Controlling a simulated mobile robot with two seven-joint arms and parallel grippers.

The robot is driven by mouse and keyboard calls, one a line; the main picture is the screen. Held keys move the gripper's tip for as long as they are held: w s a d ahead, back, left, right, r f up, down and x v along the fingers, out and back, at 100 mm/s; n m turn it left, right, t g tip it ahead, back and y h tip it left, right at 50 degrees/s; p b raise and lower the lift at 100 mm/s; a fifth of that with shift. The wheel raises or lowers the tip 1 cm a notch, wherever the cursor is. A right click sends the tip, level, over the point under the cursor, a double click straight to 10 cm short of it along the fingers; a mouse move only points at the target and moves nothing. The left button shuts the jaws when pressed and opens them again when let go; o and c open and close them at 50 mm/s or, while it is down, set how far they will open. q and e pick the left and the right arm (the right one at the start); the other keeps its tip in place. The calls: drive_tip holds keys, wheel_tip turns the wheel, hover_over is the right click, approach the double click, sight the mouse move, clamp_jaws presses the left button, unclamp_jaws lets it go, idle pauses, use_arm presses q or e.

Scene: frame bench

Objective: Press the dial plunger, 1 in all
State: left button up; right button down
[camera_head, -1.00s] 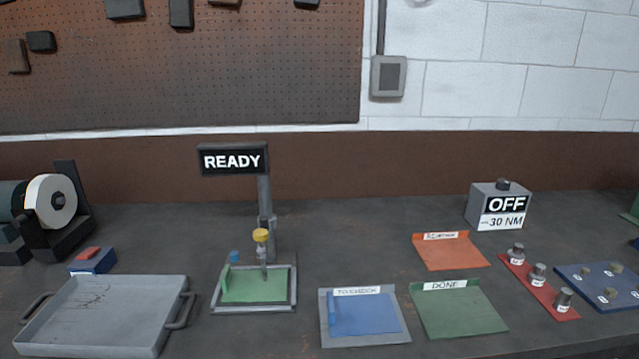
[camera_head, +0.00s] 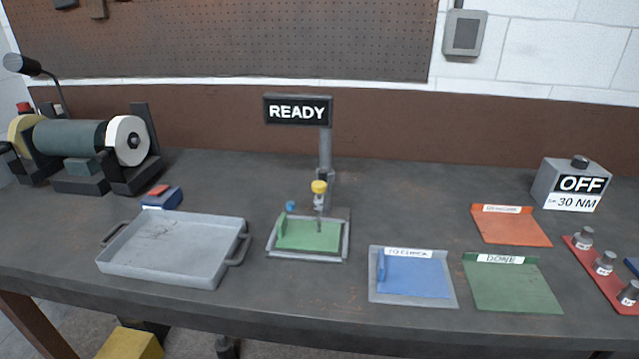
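The dial plunger (camera_head: 319,188) has a yellow cap and a thin stem pointing down over a green pad (camera_head: 308,235) in a grey frame. It is mounted on a grey post (camera_head: 325,155) that carries a black sign (camera_head: 298,110) reading READY. A small blue knob (camera_head: 290,206) stands at the pad's back left. Neither of my grippers is in view.
A grey tray (camera_head: 180,282) with handles lies left of the gauge stand. Right of it lie the blue TO CHECK tray (camera_head: 412,303), green DONE tray (camera_head: 510,285) and an orange tray (camera_head: 510,228). A grinder (camera_head: 70,137) stands far left; an OFF box (camera_head: 570,185) stands right.

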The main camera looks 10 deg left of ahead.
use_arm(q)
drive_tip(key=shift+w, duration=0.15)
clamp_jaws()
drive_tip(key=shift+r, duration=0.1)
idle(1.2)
